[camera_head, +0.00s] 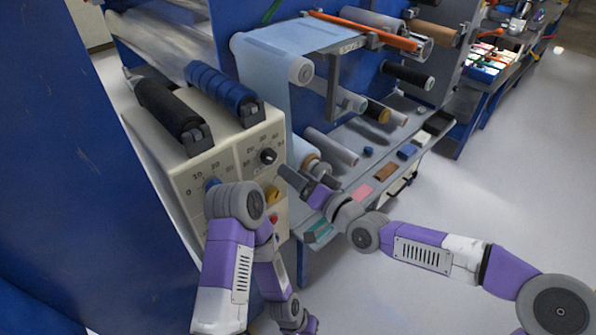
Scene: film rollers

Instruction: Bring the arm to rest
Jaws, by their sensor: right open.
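My right arm reaches in from the right. Its gripper (297,184) is open at the front of the beige control box (150,135), just right of and below the upper black knob (267,156). The fingers look empty; a small gap seems to lie between them and the knob, though contact is hard to judge. My left arm (225,260) is bent in front of the lower left of the box and folds down to the bottom edge. Its gripper is out of view, and the arm hides part of the panel.
The box bears a black roller (165,110), a blue roller (218,87), a yellow knob (274,195) and a red button (272,220). A film machine with several rollers and a grey shelf (345,145) stands behind. Clear floor (500,170) lies to the right.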

